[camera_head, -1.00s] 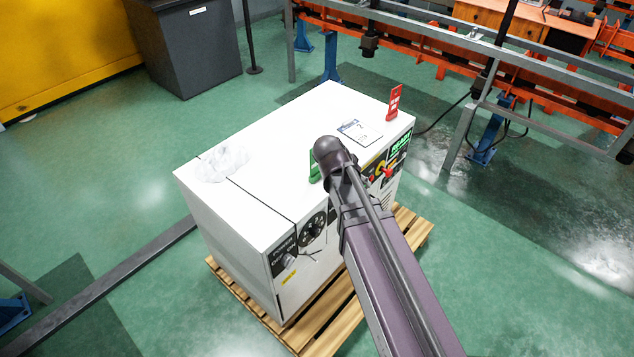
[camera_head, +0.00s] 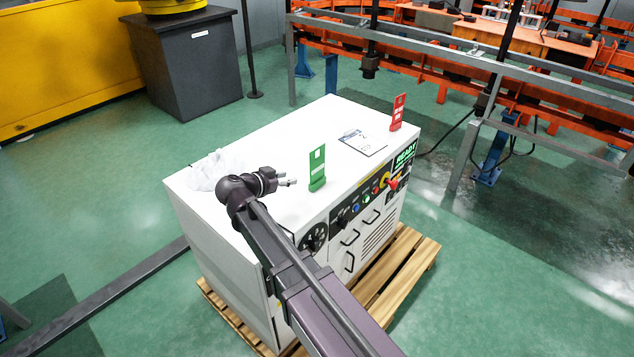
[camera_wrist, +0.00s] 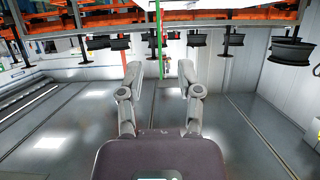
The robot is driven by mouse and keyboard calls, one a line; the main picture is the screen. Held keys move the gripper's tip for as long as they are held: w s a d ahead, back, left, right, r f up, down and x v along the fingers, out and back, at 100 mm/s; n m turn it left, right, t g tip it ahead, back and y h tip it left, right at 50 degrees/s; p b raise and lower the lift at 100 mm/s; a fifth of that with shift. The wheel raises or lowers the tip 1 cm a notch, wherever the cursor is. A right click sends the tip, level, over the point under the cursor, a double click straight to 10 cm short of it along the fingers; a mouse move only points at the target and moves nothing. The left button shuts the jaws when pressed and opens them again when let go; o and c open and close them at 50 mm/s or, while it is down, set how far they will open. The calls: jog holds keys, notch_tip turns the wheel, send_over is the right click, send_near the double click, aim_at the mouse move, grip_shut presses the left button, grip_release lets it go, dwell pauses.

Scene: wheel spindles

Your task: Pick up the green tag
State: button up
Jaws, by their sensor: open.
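The green tag (camera_head: 317,168) stands upright on the top of a white cabinet, near its front edge. My gripper (camera_head: 287,179) is just left of the tag, low over the cabinet top, with its fingers pointing toward it. In the wrist view my gripper (camera_wrist: 160,76) is open, with nothing seen held. A thin upright green strip shows there beyond and between the fingertips; it looks like the tag seen edge-on, but I cannot be sure.
The white cabinet (camera_head: 270,135) stands on a wooden pallet (camera_head: 410,262). A red tag (camera_head: 397,112) stands at its right corner, with a printed card (camera_head: 362,142) lying between the tags. Crumpled clear plastic (camera_head: 206,170) lies at the left, close to my wrist. A grey rail runs behind.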

jog(key=shift+w+d, duration=0.1)
jog(key=b, duration=0.3)
send_near(318, 179)
jog(key=shift+w+d+r, duration=0.35)
jog(key=shift+w+r, duration=0.1)
jog(key=shift+w, duration=0.15)
jog(key=shift+w+d+r, duration=0.35)
jog(key=shift+w+r, duration=0.05)
jog(key=shift+w, duration=0.2)
jog(key=shift+x, duration=0.8)
jog(key=shift+w+d+r, duration=0.1)
jog(key=shift+w, duration=0.05)
jog(key=shift+b+x, duration=0.85)
jog(key=shift+x, duration=1.6)
jog(key=shift+d+r, duration=0.1)
jog(key=shift+r, duration=0.05)
grip_shut()
